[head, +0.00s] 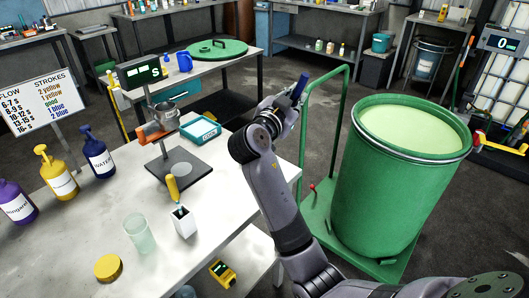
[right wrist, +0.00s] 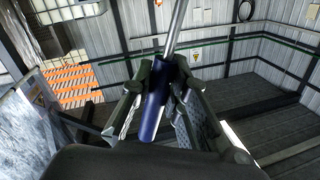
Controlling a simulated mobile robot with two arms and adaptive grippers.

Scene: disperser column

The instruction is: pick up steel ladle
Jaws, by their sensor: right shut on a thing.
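My right gripper (head: 291,104) is raised beside the table's right edge, left of the green drum. In the right wrist view, my right gripper (right wrist: 160,88) is shut on the dark blue handle (right wrist: 154,108) of the steel ladle. The ladle's bright metal shaft (right wrist: 177,24) runs up out of the picture, so its bowl is not seen there. In the head view only the ladle's blue handle (head: 300,88) shows clearly at the fingers; I cannot make out the bowl. My left gripper is not in view.
A green drum (head: 346,190) of pale liquid stands on a green cart (head: 316,222) with a tall handle. The metal table (head: 110,215) holds pump bottles, a flow cup stand (head: 164,160), a teal tray (head: 201,131), a glass beaker (head: 139,234) and a white holder (head: 184,222).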

